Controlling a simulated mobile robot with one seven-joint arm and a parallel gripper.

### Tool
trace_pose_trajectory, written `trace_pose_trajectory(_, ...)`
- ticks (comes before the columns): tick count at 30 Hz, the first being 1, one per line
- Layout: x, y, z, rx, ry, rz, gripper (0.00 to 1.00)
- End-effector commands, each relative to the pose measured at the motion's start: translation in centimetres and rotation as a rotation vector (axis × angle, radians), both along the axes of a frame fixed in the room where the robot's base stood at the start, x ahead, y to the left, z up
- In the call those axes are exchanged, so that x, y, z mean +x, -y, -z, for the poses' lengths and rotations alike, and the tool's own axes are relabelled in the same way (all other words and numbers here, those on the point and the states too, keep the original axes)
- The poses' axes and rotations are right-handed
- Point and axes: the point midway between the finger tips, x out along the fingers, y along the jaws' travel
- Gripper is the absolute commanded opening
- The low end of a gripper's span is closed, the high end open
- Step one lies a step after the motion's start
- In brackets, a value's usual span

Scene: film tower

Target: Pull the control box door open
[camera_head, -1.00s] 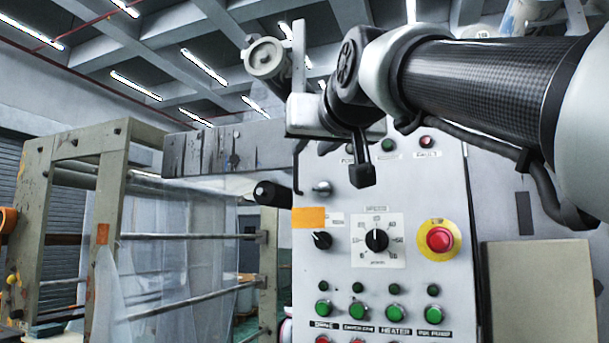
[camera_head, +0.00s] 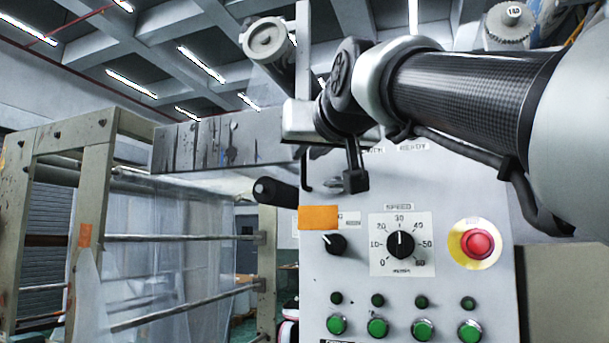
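The control box (camera_head: 320,280) fills the lower right in the head view, its pale grey front carrying knobs and buttons. Its door looks shut; no gap shows. My gripper (camera_head: 331,183) hangs in front of the box's upper left part. Its two dark fingers appear apart, one thin at the left and one thicker at the right. A small silver knob or handle (camera_head: 335,186) shows between the fingers, partly hidden by the right one. I cannot tell whether either finger touches it.
A red stop button (camera_head: 477,243), a speed dial (camera_head: 400,244) and several green buttons sit on the box front. A black cylindrical grip (camera_head: 275,191) sticks out left of the box. A film frame (camera_head: 95,210) with hanging clear film stands at left.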

Motion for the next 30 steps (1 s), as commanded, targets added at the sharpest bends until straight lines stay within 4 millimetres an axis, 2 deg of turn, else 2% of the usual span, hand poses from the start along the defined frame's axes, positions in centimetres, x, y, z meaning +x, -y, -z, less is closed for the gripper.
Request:
trace_pose_trajectory(1, 0.00, 0.00, 0.00, 0.000, 0.000, 0.000, 0.07)
trace_pose_trajectory(3, 0.01, 0.00, 0.01, 0.000, 0.000, 0.000, 0.00)
trace_pose_trajectory(30, 0.01, 0.00, 0.00, 0.000, 0.000, 0.000, 0.00)
